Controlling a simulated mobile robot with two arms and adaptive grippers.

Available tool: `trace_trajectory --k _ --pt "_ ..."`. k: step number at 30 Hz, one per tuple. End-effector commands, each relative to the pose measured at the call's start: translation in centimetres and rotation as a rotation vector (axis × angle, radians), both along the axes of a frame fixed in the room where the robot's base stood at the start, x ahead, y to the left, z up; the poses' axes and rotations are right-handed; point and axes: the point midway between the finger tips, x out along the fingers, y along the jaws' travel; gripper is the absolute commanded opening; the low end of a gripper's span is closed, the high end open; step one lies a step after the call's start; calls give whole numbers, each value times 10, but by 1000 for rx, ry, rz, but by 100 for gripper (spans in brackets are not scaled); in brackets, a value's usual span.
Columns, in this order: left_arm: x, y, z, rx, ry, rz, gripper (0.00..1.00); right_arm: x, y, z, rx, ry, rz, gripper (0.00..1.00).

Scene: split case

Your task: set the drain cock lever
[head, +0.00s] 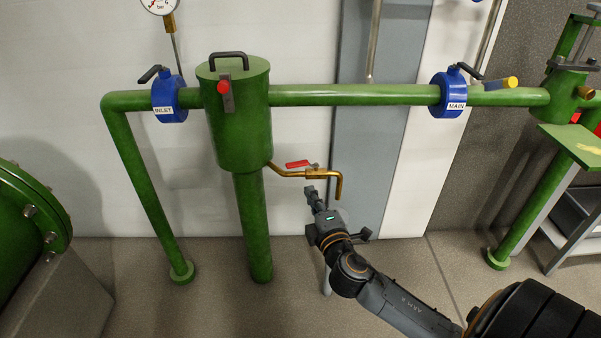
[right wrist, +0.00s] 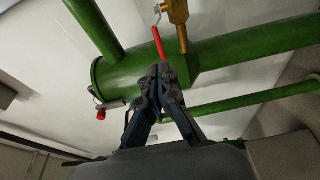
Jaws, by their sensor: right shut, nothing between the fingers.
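The drain cock (head: 318,174) is a brass valve on a thin brass pipe that leaves the green filter pot (head: 240,125) low on its right side and bends down at its end. Its red lever (head: 298,164) points left toward the pot, above the pipe and roughly along it. In the right wrist view the lever (right wrist: 159,43) reaches from the brass cock (right wrist: 178,12) toward my fingertips. My right gripper (head: 310,190) is shut and empty, just below the lever. In the right wrist view its fingertips (right wrist: 161,72) sit near the lever's free end; I cannot tell whether they touch. My left gripper is out of view.
A green flanged vessel (head: 30,210) stands at left. A green stand is at right. Floor in front of the pot is clear.

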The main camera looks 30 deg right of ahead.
Motion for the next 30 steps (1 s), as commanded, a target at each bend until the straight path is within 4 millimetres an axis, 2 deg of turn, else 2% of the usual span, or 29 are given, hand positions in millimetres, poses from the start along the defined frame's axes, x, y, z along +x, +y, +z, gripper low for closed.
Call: trace_trajectory --k 1,6,12,18,30 --pt "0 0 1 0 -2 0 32 12 -4 1 -3 -3 -1 0" --pt "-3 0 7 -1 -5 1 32 44 -14 1 -3 -3 -2 0" --pt "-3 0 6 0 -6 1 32 72 -22 0 -1 -2 -1 0" --pt "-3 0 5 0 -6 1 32 84 -25 0 0 0 0 0" --pt "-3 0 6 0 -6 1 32 86 -25 0 2 -1 -1 0"
